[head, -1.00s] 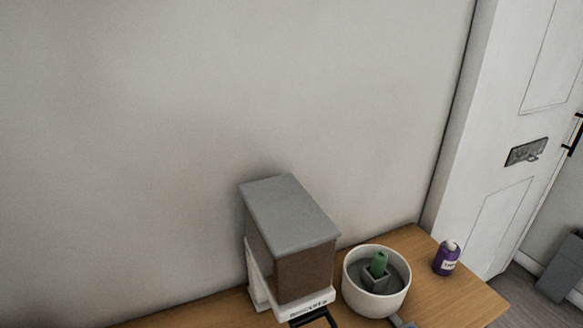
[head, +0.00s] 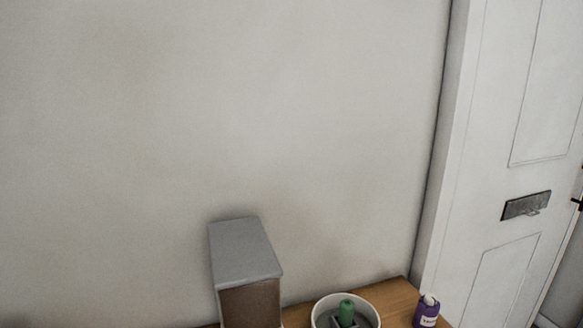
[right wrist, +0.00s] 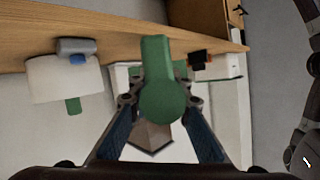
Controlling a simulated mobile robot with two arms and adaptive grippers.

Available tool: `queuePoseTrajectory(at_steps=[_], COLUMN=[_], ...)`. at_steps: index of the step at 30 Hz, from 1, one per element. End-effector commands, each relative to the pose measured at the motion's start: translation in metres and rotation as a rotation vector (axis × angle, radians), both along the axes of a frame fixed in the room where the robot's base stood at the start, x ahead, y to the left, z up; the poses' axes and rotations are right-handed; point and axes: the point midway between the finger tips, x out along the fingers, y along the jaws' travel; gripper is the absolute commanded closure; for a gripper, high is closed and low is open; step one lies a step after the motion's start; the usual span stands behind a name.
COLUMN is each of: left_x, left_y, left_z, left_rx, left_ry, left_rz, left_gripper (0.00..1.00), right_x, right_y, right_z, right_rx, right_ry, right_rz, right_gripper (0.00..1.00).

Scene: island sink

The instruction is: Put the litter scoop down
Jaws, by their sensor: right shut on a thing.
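In the right wrist view, my right gripper (right wrist: 163,103) is shut on the green handle of the litter scoop (right wrist: 160,75). A brown-grey, angular part (right wrist: 150,137) shows between the fingers below the handle; I cannot tell whether it belongs to the scoop. In the head view, a white round bowl (head: 316,318) is cut off by the bottom edge. A green upright piece (head: 346,312) with grey around it shows inside the bowl; I cannot tell whether it is the held scoop. Neither gripper shows in the head view.
A grey-lidded brown dispenser (head: 245,250) stands left of the bowl on the wooden top (head: 395,298), by the wall. A purple bottle (head: 427,313) stands to the right. A white door (head: 515,130) is at the far right. Little of the top shows.

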Motion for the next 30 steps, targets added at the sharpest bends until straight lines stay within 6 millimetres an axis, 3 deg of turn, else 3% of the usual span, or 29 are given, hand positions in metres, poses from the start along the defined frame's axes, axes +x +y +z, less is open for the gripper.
queuePoseTrajectory(at_steps=[9, 18, 23, 30], left_x=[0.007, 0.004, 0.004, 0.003], left_y=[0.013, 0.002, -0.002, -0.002], left_z=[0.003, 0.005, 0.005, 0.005], left_rx=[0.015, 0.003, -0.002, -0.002], left_ry=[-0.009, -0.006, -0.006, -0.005], left_rz=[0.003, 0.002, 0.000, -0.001], left_gripper=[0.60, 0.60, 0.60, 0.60], right_x=[0.028, 0.053, 0.058, 0.059], right_y=[-0.002, -0.009, -0.011, -0.011], right_z=[0.052, 0.115, 0.128, 0.130], right_rx=[-0.002, -0.004, 0.002, 0.005], right_ry=[-0.004, -0.006, -0.006, -0.006], right_rz=[-0.055, -0.156, -0.184, -0.189], right_gripper=[1.00, 1.00, 1.00, 1.00])
